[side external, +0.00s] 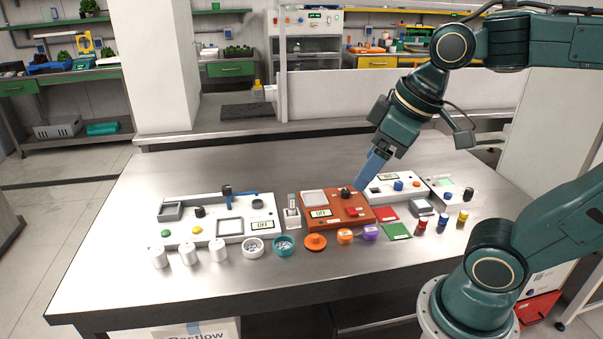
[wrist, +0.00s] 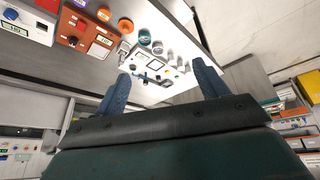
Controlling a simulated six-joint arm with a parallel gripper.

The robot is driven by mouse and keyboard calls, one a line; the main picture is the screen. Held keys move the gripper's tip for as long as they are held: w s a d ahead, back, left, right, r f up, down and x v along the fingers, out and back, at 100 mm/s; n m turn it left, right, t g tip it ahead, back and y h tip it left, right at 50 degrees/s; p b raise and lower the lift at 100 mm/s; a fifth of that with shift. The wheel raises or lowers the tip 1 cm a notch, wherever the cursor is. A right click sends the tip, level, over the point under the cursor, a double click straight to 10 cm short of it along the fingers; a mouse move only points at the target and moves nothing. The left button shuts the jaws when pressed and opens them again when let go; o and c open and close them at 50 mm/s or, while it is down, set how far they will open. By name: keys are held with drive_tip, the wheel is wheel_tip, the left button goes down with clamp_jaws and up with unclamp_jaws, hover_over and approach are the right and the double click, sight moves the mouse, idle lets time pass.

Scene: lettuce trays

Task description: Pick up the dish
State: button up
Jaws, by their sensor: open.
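Two small round dishes stand side by side near the front of the steel table: a white dish (side external: 253,254) and a teal dish (side external: 283,253), both with small pale contents. In the wrist view, the teal dish (wrist: 144,37) and the white dish (wrist: 157,49) show above the gap between my fingers. My gripper (side external: 360,184), with blue fingers, is open and empty above the right part of the table, by the orange device, apart from both dishes. Its two spread fingers also show in the wrist view (wrist: 162,72).
A white panel (side external: 215,230) and an orange device (side external: 335,211) stand behind. The back left of the table (side external: 200,165) is clear.

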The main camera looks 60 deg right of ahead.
drive_tip(key=w+f+n+g+y, duration=0.25)
drive_tip(key=w+n, duration=0.75)
drive_tip(key=w, duration=0.8)
drive_tip(key=w+d+f+n+g, duration=0.2)
drive_tip(key=w+f+n, duration=0.3)
drive_tip(key=f, duration=0.3)
drive_tip(key=w+d+f+n+g+y, duration=0.1)
drive_tip(key=w+d+f+n+g, duration=0.1)
drive_tip(key=w+f+n, duration=0.3)
wheel_tip(320, 180, down, 4)
drive_tip(key=w+d, duration=0.1)
drive_tip(key=w, duration=0.1)
drive_tip(key=shift+w+d, duration=0.2)
drive_tip(key=shift+w, duration=0.2)
hover_over(256, 239)
drive_tip(key=shift+d+f, duration=0.1)
drive_tip(key=shift+f, duration=3.9)
